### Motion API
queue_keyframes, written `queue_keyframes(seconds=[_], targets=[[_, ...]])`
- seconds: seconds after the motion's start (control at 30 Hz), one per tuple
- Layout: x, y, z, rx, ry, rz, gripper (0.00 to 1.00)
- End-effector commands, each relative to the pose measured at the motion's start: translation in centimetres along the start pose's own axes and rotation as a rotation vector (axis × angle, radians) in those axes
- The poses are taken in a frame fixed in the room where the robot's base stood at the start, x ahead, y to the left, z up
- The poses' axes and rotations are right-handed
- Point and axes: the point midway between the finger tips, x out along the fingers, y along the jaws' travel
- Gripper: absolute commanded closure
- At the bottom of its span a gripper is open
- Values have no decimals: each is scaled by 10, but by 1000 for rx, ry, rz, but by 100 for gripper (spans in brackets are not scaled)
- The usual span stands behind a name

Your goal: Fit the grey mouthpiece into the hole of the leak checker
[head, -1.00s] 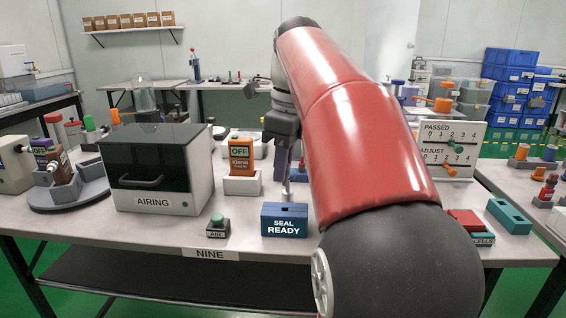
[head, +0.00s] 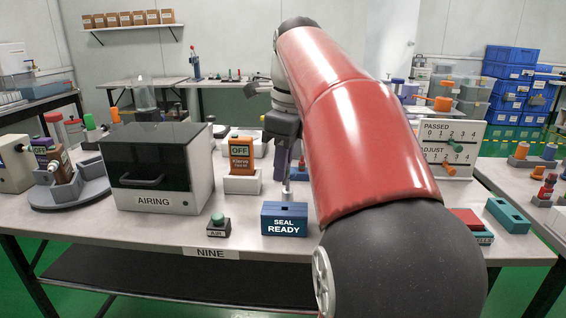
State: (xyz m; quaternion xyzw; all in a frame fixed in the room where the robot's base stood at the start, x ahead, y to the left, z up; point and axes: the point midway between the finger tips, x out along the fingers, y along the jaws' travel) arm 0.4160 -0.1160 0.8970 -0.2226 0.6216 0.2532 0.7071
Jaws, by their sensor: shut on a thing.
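The blue box marked SEAL READY (head: 284,222), which looks like the leak checker, stands near the front edge of the table. A dark slot or hole shows on its top. My gripper (head: 287,165) points down above and slightly behind this box, partly hidden by my red arm. It is shut on the thin grey mouthpiece (head: 286,187), which hangs upright below the fingers. The mouthpiece's lower end is in line with the box's top back edge. I cannot tell whether it is inside the hole, touching or behind the box.
An orange tester (head: 242,157) stands in a white holder left of my gripper. The AIRING box (head: 158,172) and a green AIR button (head: 217,219) are further left. A PASSED/ADJUST board (head: 450,146) stands right of my arm. Red and teal blocks (head: 508,215) lie at the right.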

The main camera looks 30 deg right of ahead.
Motion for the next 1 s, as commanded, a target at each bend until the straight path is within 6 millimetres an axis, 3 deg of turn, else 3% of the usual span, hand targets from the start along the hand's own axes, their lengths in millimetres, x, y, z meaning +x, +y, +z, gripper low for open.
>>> queue_keyframes(seconds=[1.0], targets=[[9, 0, -1, -4, 0, 1, 100]])
